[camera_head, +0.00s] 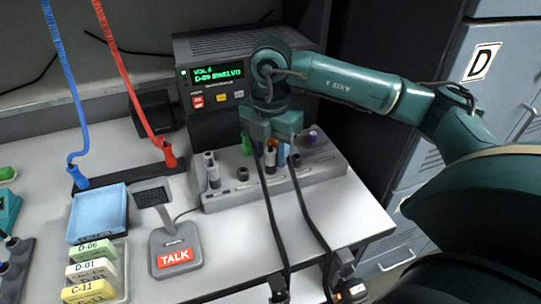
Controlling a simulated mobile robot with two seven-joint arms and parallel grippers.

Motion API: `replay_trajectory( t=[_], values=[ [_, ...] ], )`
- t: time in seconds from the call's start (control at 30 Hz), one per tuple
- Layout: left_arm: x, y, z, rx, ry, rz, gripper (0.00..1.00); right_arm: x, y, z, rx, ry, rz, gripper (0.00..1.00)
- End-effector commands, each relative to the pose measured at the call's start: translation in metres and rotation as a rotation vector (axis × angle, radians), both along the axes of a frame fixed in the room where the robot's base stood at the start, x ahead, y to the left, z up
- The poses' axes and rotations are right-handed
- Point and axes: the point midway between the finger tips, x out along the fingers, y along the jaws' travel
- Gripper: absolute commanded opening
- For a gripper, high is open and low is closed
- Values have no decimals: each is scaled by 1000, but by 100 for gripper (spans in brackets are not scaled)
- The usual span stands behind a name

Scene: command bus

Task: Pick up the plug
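A red plug (169,156) hangs on a red coiled cord (124,67) and stands upright on a dark strip at the left. A blue plug (81,179) on a blue coiled cord stands at the other end of that strip. I cannot tell which plug the task means. My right gripper (310,278) is in front of the grey rack, well to the right of both plugs. Its two long black fingers are spread, with their tips near the table's front edge and nothing seen between them. My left gripper is not in view.
A grey rack (327,176) holds several small cylinders, partly behind my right gripper. A display unit (215,94) stands behind it. A TALK microphone stand (160,242), a blue tray (76,218) and labelled blocks (91,268) are at the front left. Cabinets are at the right.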

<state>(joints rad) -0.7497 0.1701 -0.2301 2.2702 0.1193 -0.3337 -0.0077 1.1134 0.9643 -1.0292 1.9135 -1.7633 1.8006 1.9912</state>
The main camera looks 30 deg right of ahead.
Motion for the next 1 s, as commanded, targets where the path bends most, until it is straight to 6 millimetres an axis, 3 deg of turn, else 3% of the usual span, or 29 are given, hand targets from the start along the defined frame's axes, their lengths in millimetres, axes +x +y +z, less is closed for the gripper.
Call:
replay_trajectory(
  t=[0.37,0.67,1.0],
  values=[
    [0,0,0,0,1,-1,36,0,0,0,0,0,0,9],
    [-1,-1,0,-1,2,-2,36,0,0,5,1,-2,0,7],
    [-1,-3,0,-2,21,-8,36,1,1,68,2,-5,0,7]
  ],
)
